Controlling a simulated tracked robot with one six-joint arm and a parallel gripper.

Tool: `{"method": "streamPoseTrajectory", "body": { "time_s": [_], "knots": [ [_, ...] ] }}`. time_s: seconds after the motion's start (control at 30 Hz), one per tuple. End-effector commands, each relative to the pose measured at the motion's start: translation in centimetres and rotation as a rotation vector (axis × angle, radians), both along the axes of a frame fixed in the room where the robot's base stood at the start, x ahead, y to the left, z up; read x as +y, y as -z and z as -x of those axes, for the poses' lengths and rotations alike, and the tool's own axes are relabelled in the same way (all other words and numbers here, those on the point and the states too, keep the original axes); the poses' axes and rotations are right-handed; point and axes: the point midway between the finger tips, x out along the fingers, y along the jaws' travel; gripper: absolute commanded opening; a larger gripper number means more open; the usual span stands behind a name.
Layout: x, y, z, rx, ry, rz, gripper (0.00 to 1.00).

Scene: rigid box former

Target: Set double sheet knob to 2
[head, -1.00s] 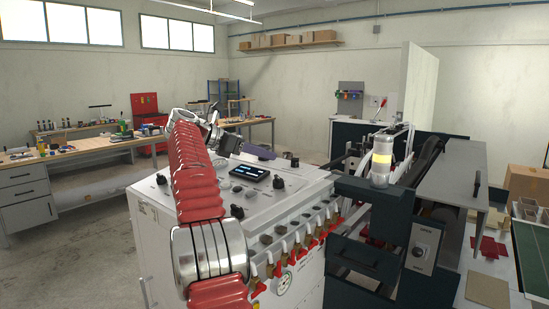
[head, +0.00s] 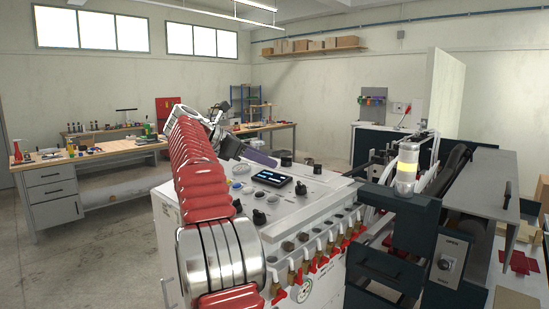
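The white control panel (head: 300,207) of the machine holds several black knobs. Two knobs (head: 259,217) stand at its front left, more (head: 300,188) right of the display (head: 271,178), and others (head: 318,168) near the back edge. The labels are too small to read, so I cannot tell which is the double sheet knob. My red-sleeved arm reaches forward over the panel's left part and hides some of it. My gripper (head: 262,157), partly hidden behind the arm, appears at the panel's back left, apart from the front knobs. Its finger opening does not show clearly.
A row of brass valves with red handles (head: 314,265) lines the panel's front edge.

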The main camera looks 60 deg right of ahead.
Motion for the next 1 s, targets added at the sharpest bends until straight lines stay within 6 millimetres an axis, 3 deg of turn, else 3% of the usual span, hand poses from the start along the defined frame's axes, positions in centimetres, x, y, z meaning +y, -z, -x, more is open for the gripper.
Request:
{"method": "streamPoseTrajectory", "body": {
  "time_s": [0.2, 0.47, 0.77, 1.0],
  "knots": [
    [6.1, 0.7, -1.9, -0.209, -0.059, -0.042, 0.39],
    [14.1, 2.8, -2.7, -0.462, -0.083, -0.131, 0.39],
    [23.9, 6.3, -1.5, -0.735, -0.044, -0.278, 0.39],
    [31.7, 10.0, 0.9, -0.929, 0.044, -0.423, 0.39]
  ]
}}
